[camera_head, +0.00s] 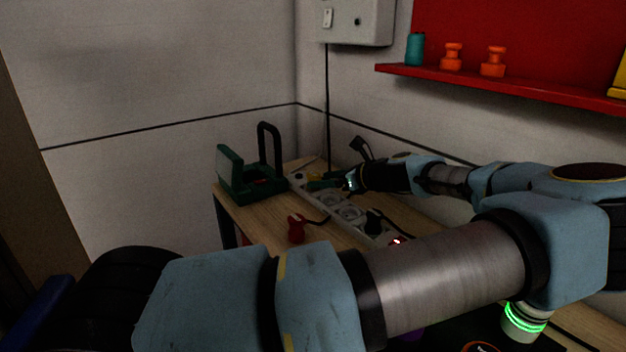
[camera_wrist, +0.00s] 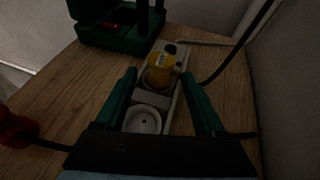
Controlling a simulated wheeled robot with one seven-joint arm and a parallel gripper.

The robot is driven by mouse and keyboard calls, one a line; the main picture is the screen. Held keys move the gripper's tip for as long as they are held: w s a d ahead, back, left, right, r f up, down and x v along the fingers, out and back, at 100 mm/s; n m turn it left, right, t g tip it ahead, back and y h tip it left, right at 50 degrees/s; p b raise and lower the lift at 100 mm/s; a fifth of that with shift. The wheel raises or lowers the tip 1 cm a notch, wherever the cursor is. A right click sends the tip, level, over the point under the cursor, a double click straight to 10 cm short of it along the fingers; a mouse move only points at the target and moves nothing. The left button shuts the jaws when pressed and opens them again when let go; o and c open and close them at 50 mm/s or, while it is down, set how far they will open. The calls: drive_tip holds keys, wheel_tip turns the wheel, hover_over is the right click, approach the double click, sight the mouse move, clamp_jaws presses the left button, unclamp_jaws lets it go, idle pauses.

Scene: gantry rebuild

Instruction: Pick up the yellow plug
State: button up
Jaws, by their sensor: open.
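The yellow plug (camera_wrist: 160,72) stands in the far socket of a white power strip (camera_wrist: 152,98) in the wrist view. It lies ahead of and between the fingers of my open gripper (camera_wrist: 158,85), and I see no clear contact. A second socket, nearer my palm, is empty. In the head view my gripper (camera_head: 328,183) is low over the far end of the power strip (camera_head: 318,196). The yellow plug shows there only as a small patch, mostly hidden by the gripper.
A green case (camera_head: 252,180) stands at the table's back left, just beyond the strip. A red plug (camera_head: 297,228) lies beside the strip on the wooden table (camera_head: 262,222). A black plug (camera_head: 373,222) is on the strip's near part. A dark cable (camera_wrist: 236,46) runs right of the yellow plug.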

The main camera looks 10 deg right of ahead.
sight(311, 175)
drive_tip(key=shift+x, duration=1.35)
drive_tip(key=shift+c, duration=0.3)
clamp_jaws()
